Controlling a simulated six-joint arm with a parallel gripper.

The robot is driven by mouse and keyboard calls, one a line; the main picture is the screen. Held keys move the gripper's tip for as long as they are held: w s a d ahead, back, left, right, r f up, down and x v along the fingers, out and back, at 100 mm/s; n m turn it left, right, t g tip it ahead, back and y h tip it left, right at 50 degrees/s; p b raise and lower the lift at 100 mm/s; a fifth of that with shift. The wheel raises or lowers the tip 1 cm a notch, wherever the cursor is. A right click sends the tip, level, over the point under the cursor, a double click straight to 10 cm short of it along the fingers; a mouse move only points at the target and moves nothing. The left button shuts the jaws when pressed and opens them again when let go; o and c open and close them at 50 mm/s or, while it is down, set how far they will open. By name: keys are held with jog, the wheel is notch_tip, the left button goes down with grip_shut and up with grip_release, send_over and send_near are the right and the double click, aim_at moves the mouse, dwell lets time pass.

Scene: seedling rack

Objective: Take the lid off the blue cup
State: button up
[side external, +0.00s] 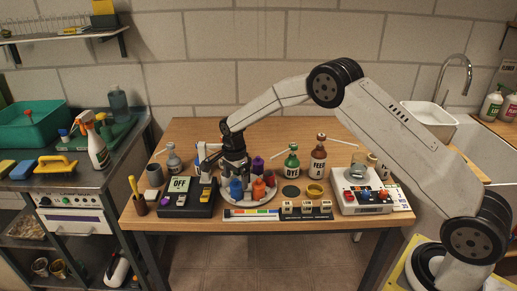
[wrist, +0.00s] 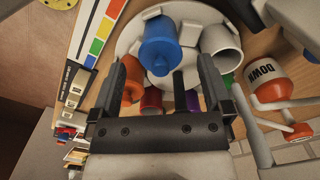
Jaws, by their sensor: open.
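The blue cup (side external: 236,188) stands on a round pale tray (side external: 262,203), left of an orange cup (side external: 259,190). In the wrist view the blue cup (wrist: 160,38) shows at top centre, with a narrower blue piece at its near end; I cannot tell where the lid meets the cup. My gripper (side external: 235,168) is over the tray, close to the blue cup. In the wrist view my gripper (wrist: 165,72) is open, one finger to each side, with nothing held between them. The orange cup (wrist: 131,88) is partly hidden by the left finger.
A purple cup (side external: 257,165) is behind on the tray. The OFF box (side external: 172,206) is left, the colour-striped strip (side external: 250,214) in front. A green bottle (side external: 292,162) and brown bottle (side external: 318,158) stand right.

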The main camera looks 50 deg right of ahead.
jog(key=shift+f, duration=0.4)
jog(key=c, duration=1.3)
